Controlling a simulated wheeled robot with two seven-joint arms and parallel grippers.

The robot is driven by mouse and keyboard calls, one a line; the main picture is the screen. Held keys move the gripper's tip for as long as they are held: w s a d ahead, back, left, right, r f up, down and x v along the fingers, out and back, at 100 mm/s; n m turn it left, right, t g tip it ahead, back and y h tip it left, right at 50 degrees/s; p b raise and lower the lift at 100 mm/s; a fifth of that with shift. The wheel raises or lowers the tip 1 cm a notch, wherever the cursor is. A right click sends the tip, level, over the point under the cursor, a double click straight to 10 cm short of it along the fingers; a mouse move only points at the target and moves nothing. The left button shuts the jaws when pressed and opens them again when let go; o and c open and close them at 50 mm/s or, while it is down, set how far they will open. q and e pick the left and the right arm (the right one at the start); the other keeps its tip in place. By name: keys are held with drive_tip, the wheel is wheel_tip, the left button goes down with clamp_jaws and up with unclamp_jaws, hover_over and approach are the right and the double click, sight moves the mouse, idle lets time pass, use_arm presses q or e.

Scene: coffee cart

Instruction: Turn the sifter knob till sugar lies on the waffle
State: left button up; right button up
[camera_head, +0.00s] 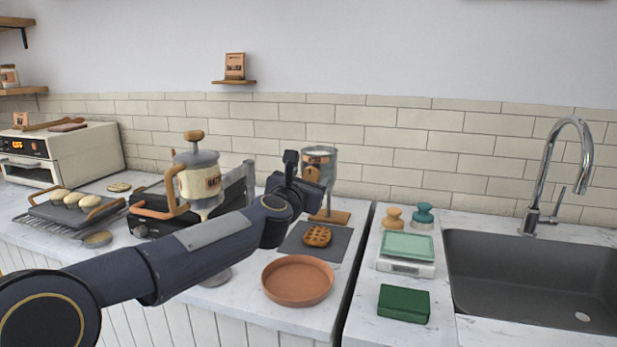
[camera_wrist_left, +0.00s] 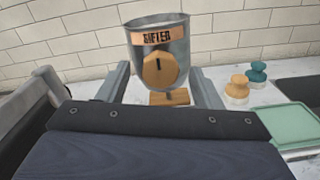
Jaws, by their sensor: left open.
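The metal sifter (camera_head: 322,157) stands on a wooden base at the back of the counter; its labelled bowl fills the middle of the left wrist view (camera_wrist_left: 172,32). Its round wooden knob (camera_wrist_left: 160,70) faces me, with a dark upright mark; it also shows in the head view (camera_head: 312,174). The brown waffle (camera_head: 317,236) lies on a dark mat below the sifter; no white shows on it. My left gripper (camera_head: 298,172) is open in front of the sifter. In the left wrist view its fingers (camera_wrist_left: 164,78) stand either side of the knob, apart from it. My right gripper is out of view.
A terracotta plate (camera_head: 298,281) lies in front of the mat. A batter dispenser (camera_head: 198,180) and waffle iron stand left, behind my arm. Right of a counter gap are a scale (camera_head: 407,250), two stampers, a green box (camera_head: 404,303) and a sink (camera_head: 530,245).

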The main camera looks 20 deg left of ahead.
use_arm(q)
drive_tip(key=shift+w, duration=0.4)
drive_tip(key=c, duration=1)
drive_tip(key=shift+m, duration=0.4)
